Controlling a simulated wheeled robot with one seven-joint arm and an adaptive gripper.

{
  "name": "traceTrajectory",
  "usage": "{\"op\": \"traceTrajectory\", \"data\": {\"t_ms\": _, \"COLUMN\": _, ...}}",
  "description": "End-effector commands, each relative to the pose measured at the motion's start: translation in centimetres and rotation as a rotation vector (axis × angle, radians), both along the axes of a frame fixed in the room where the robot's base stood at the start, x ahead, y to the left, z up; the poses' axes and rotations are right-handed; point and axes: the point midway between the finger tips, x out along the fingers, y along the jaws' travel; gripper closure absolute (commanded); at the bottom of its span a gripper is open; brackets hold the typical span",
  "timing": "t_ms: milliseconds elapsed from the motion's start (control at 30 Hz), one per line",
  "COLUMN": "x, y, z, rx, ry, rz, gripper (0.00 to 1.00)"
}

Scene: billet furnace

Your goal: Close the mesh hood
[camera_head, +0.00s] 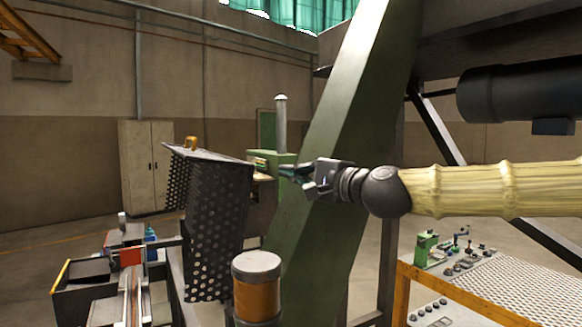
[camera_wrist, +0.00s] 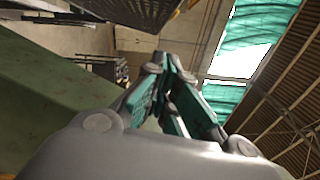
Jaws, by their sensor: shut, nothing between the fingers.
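Part of a dark perforated thing (camera_wrist: 135,12) shows at the top there, probably the hood.
A thick green slanted beam (camera_head: 335,130) stands close beside my gripper. An orange cylinder with a grey cap (camera_head: 257,290) stands below the hood. A control panel (camera_head: 450,262) and orange rail (camera_head: 402,290) are at the lower right. A beige cabinet (camera_head: 148,165) stands behind.

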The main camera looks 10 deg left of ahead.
Motion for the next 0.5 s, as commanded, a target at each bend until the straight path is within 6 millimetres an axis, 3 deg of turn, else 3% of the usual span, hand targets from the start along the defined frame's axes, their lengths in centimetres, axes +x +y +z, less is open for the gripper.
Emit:
{"op": "traceTrajectory", "data": {"t_ms": 467, "x": 5.3, "y": 5.9, "z": 0.6, "rx": -0.001, "ry": 0.000, "rz": 0.000, "gripper": 1.00}}
{"op": "traceTrajectory", "data": {"t_ms": 500, "x": 4.9, "y": 6.4, "z": 0.9, "rx": -0.002, "ry": -0.001, "rz": 0.002, "gripper": 1.00}}
